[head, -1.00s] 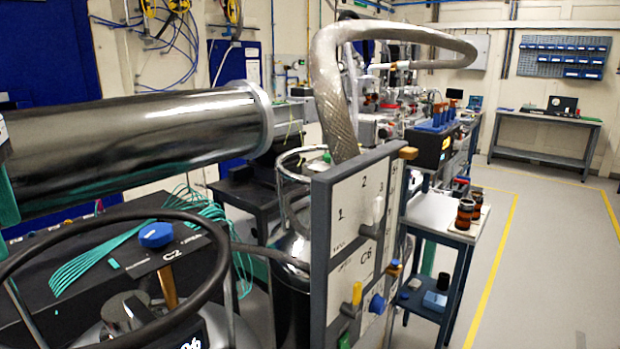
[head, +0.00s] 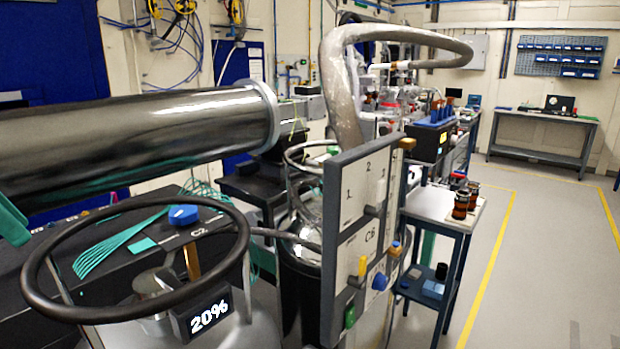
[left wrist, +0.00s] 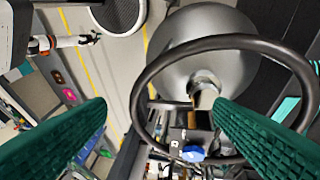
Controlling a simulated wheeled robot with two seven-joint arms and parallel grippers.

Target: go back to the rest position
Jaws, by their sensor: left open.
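My left gripper shows at the left edge of the head view only as a teal finger (head: 12,220). In the left wrist view its two green fingers are wide apart with nothing between the tips (left wrist: 160,104). A dewar with a black ring handle (head: 245,245) stands just in front of me, with a blue knob (head: 184,215) beyond the ring and a 20% display (head: 208,314) at its front. The ring (left wrist: 140,100) and blue knob (left wrist: 193,153) also show in the left wrist view, beyond the fingers. My right gripper is not in view.
A grey-framed valve panel (head: 330,230) stands upright right of the dewar. A large metal cylinder (head: 130,140) crosses the left side. A small side table (head: 428,203) holds brown bottles (head: 462,203). Open floor (head: 540,290) lies on the right.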

